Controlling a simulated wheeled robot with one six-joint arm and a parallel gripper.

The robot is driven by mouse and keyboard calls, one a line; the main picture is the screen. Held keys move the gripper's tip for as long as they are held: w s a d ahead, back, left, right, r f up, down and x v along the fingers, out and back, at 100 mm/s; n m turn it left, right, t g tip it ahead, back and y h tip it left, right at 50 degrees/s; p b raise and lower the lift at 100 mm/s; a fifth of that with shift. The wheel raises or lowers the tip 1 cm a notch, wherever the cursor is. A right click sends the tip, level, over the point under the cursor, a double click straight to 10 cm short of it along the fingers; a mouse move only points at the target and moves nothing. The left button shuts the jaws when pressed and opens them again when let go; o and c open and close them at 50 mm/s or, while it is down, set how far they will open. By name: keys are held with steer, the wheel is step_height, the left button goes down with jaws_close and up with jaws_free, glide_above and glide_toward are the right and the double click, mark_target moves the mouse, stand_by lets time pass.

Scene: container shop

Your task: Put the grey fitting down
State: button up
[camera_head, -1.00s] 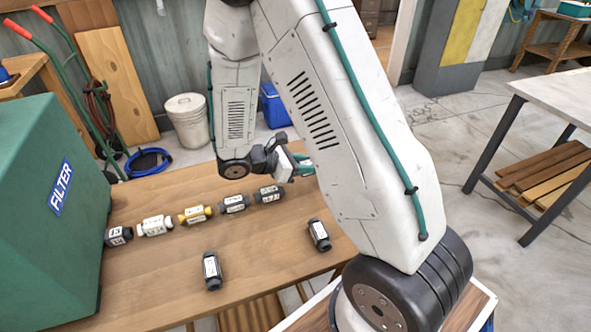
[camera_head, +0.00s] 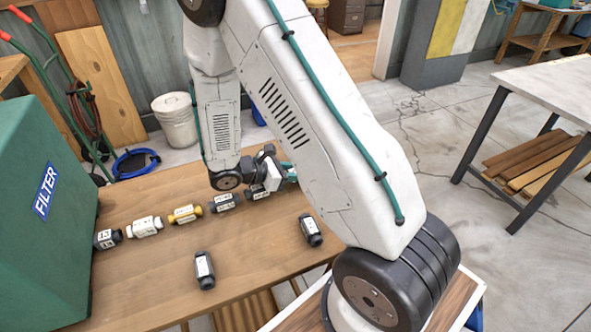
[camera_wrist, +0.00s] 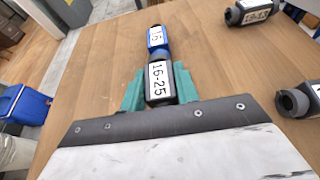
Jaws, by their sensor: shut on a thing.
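In the wrist view, my gripper (camera_wrist: 160,92) has its teal fingers shut on a dark grey fitting (camera_wrist: 159,82) with a white label reading 16-25. A blue fitting (camera_wrist: 157,38) labelled 16 lies directly beyond it in line. I cannot tell whether the two touch, or whether the grey fitting touches the table. In the head view, my gripper (camera_head: 288,172) is low over the far part of the table, past the right end of the row of fittings. The held fitting is not clearly seen there.
The wooden table (camera_head: 150,270) bears a row with a white fitting (camera_head: 145,227), a yellow fitting (camera_head: 185,214) and dark ones. Two dark fittings (camera_head: 204,270) (camera_head: 311,230) lie nearer. A green FILTER box (camera_head: 45,235) stands left. A blue bin (camera_wrist: 24,105) is off the table.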

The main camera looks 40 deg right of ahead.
steer(key=shift+f, duration=0.1)
steer(key=o, duration=1)
steer(key=shift+c, duration=0.2)
steer(key=shift+a, duration=0.1)
steer(key=shift+r, duration=0.25)
steer(key=v, duration=1.2)
steer(key=shift+r, duration=0.45)
steer(key=s+r+m+y, duration=0.65)
steer(key=s+r, duration=0.25)
steer(key=r, duration=0.4)
steer(key=s+a+r+m+t+y, duration=0.1)
steer(key=s+r+m+t+y, duration=0.1)
steer(key=s, duration=0.5)
steer(key=s+a+r+m+t+y, duration=0.2)
steer(key=s+r+m+t+y, duration=0.1)
steer(key=s+r+m, duration=0.3)
steer(key=shift+s+a+y, duration=0.3)
steer(key=shift+s+y, duration=0.05)
steer(key=shift+y, duration=0.4)
